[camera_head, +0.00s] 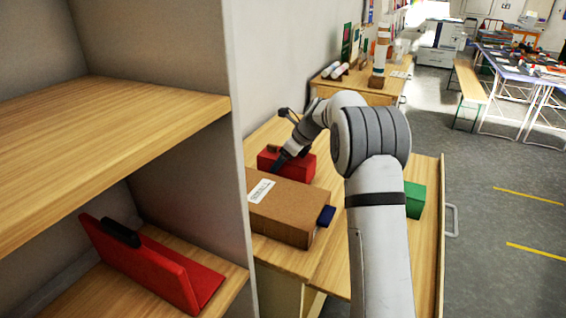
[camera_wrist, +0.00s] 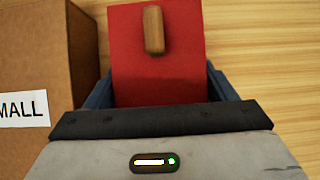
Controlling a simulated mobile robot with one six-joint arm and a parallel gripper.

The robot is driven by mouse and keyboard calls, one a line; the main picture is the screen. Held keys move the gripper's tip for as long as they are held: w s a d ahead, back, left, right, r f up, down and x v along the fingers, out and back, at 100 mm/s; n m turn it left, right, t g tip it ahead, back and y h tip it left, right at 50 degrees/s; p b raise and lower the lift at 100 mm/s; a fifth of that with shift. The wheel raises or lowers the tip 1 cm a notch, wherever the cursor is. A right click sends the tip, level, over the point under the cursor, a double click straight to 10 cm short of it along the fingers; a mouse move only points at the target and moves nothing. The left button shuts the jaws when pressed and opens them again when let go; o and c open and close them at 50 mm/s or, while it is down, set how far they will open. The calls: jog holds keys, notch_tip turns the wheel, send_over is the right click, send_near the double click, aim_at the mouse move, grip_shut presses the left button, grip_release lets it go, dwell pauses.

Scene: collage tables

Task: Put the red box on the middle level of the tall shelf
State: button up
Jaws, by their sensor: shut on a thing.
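The red box (camera_head: 303,166) is on the wooden table beside a cardboard box. It has a small wooden handle on top, which shows in the wrist view, where the red box (camera_wrist: 133,60) lies between my fingers. My gripper (camera_head: 280,160) reaches down to it and is shut on it; the wrist view shows a finger on either side of my gripper (camera_wrist: 160,88). The tall shelf (camera_head: 115,120) stands at the left, with a bare wooden board above and a lower board below. I cannot tell whether the red box is lifted off the table.
A cardboard box (camera_head: 285,208) with a white label sits just in front of the red box. A dark blue block (camera_head: 326,216) is at its right end, and a green box (camera_head: 414,199) is right of my arm. A red bookend-like object (camera_head: 150,265) is on the shelf's lower board.

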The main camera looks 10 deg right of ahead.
jog(key=shift+f, duration=0.45)
jog(key=shift+r, duration=0.1)
jog(key=o, duration=1)
jog(key=shift+o, duration=0.2)
